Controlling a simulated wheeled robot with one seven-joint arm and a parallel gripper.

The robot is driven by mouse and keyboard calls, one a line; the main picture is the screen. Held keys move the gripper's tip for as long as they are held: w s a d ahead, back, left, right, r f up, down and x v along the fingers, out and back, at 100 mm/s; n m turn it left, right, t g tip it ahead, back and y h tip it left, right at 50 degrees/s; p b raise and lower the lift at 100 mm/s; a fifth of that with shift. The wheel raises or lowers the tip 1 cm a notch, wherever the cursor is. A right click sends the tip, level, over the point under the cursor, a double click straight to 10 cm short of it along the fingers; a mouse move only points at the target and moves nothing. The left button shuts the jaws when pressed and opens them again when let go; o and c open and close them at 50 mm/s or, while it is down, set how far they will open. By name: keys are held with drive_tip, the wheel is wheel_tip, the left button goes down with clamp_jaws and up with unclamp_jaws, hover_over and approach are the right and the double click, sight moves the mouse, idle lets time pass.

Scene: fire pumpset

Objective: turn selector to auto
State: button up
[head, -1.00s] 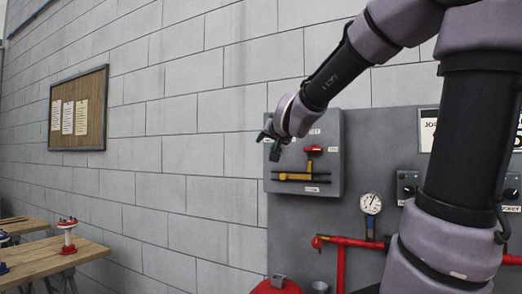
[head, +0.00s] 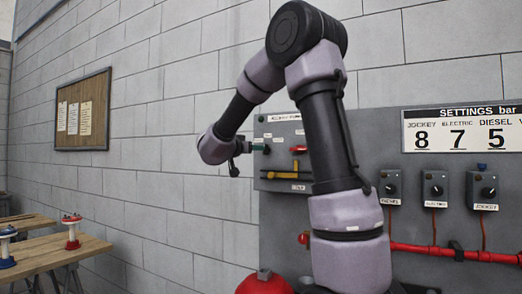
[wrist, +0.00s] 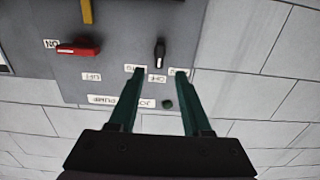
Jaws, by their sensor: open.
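The selector, a small black knob (wrist: 160,53) on the grey control box, shows in the wrist view, which is upside down. Its long side stands roughly vertical in that picture, in line with the OFF label (wrist: 157,78). Two more small labels flank OFF; their words are hard to read. My gripper (wrist: 160,71) is open and empty. Its green fingers point at the box, one each side of the OFF label, and whether they touch it is unclear. In the head view my gripper (head: 258,147) is side-on at the box's left edge; the selector cannot be made out there.
A red handle (wrist: 75,47) and a yellow bar (head: 287,175) are on the same box. A green round part (wrist: 168,103) sits between my fingers in the wrist view. Further right are several black knobs (head: 390,188) and a red pipe (head: 430,250).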

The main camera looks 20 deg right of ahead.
sight(266, 149)
drive_tip(key=x, duration=0.7)
drive_tip(key=shift+s, duration=0.1)
clamp_jaws()
